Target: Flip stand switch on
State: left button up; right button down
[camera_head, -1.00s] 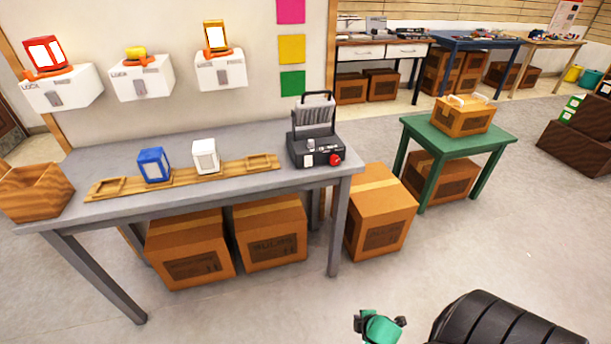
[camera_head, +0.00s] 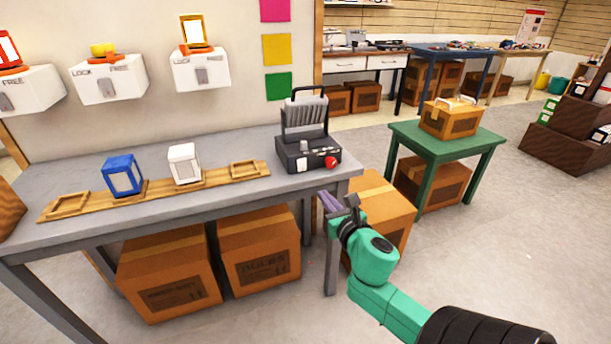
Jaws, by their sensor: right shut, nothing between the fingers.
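A black stand (camera_head: 316,158) with a ribbed grey upright part and a handle sits at the right end of the grey table. Its front carries a small light-coloured switch-like part (camera_head: 303,144) and a red knob (camera_head: 332,162); I cannot tell the switch's position. My right gripper (camera_head: 327,201) is raised in front of the table's right front corner, below and slightly right of the stand, apart from it. Its purple-grey fingers are shut and empty, pointing up and left. My left gripper is out of view.
Cardboard boxes (camera_head: 258,250) stand below. A green table (camera_head: 450,142) with a box stands right. Floor is clear at the right.

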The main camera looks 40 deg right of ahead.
send_near(303, 170)
jog(key=x, duration=0.3)
jog(key=shift+r+b, duration=0.1)
jog(key=shift+b, duration=0.3)
jog(key=x, duration=0.4)
jog(key=shift+a, duration=0.1)
jog(key=shift+w+f+b, duration=0.1)
jog(key=shift+f+b, duration=0.2)
jog(key=shift+b, duration=0.75)
jog(key=shift+r, duration=0.25)
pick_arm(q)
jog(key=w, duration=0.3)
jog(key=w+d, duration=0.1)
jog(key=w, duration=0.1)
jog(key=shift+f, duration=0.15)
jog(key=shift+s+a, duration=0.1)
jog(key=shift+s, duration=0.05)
pick_arm(e)
jog(key=shift+f, duration=0.1)
